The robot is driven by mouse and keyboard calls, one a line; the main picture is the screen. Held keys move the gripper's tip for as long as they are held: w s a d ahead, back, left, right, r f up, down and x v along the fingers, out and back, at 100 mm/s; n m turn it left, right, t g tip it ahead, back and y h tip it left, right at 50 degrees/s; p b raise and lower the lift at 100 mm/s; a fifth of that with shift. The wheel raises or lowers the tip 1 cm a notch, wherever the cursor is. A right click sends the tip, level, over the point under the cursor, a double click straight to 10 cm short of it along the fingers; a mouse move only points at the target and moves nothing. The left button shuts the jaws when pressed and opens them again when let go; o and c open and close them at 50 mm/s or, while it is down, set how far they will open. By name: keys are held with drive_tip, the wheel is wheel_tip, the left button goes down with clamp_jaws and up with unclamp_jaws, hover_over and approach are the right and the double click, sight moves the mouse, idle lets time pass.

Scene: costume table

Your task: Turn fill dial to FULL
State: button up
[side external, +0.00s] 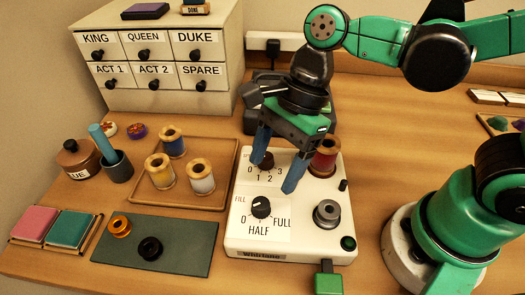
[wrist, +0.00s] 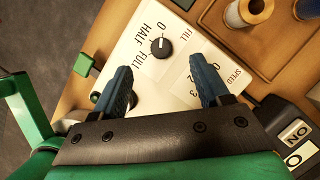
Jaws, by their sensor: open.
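The fill dial (side external: 261,207) is a black knob on the white winder box (side external: 305,222), with a scale marked 0, HALF and FULL. In the wrist view the fill dial (wrist: 159,47) has a white line that appears to point toward the 0; in the side view its exact setting is hard to tell. My gripper (side external: 273,175) is open above the box, its blue fingers apart and empty. In the side view they are near the speed dial (side external: 266,160), behind the fill dial. In the wrist view the fill dial shows beyond the gap between the fingertips (wrist: 158,66).
A red spool (side external: 325,158) and a grey bobbin (side external: 327,213) stand on the box's right side. A wooden tray (side external: 214,150) with several spools lies left of it. A dark mat (side external: 185,254) with two bobbins is at front left. A drawer cabinet (side external: 165,98) stands behind.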

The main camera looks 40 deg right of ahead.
sight(261, 203)
drive_tip(key=shift+f, duration=0.6)
drive_tip(key=shift+x, duration=2.7)
clamp_jaws()
